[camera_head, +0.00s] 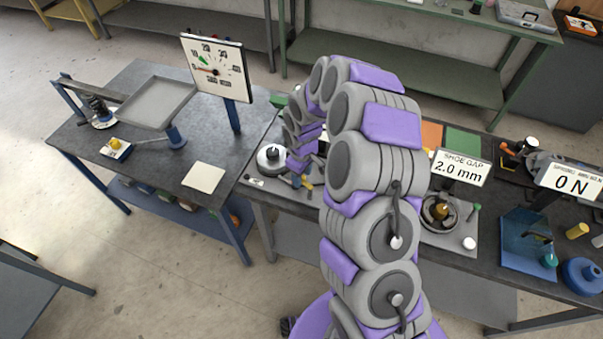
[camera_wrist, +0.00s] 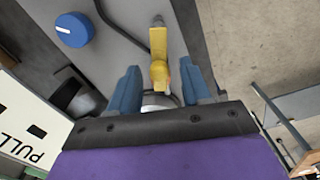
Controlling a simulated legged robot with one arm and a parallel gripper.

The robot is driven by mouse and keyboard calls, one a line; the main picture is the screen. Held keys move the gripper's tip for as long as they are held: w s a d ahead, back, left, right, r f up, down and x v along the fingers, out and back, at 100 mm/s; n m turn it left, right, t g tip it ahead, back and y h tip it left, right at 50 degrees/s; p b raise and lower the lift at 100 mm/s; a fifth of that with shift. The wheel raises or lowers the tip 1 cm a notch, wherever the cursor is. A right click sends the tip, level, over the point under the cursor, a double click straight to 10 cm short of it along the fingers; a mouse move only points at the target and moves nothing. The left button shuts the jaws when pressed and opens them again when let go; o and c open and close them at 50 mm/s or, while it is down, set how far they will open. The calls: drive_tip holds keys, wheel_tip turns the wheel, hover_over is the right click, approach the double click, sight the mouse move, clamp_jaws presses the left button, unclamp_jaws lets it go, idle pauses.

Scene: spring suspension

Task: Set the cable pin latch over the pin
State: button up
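In the wrist view, a yellow latch-like piece (camera_wrist: 158,45) lies lengthwise on a grey plate (camera_wrist: 120,38), with a rounded orange-yellow part (camera_wrist: 160,72) at its near end. My gripper (camera_wrist: 160,85) is open, its two blue fingers on either side of the near end with a gap at each side. A pale metal round part (camera_wrist: 158,101) shows below, partly hidden by the gripper body. I cannot tell which part is the pin. A dark cable (camera_wrist: 112,22) runs over the plate. In the head view my arm covers most of this spot; a small yellow part (camera_head: 309,187) shows beside it.
A blue knob (camera_wrist: 74,29) and a white panel reading "PULL" (camera_wrist: 30,125) are left of my fingers. In the head view, a dial board (camera_head: 216,68) stands on the left bench and a "SHOE GAP 2.0 mm" sign (camera_head: 460,167) to the right. Floor lies in front.

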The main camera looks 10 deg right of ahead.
wheel_tip(320, 180, up, 17)
drive_tip(key=shift+r, duration=0.15)
idle(0.6)
idle(0.4)
drive_tip(key=s+d+m+g+b, duration=0.1)
drive_tip(key=s+d+m+b, duration=0.1)
drive_tip(key=s, duration=1.6)
drive_tip(key=s+d+r+m+b, duration=0.1)
drive_tip(key=s+m+b, duration=0.4)
drive_tip(key=s, duration=1.3)
drive_tip(key=shift+s+d+r+m+g, duration=0.35)
drive_tip(key=shift+d+m, duration=0.3)
drive_tip(key=shift+m, duration=0.45)
drive_tip(key=shift+w+d+f, duration=0.1)
drive_tip(key=shift+w+f, duration=0.05)
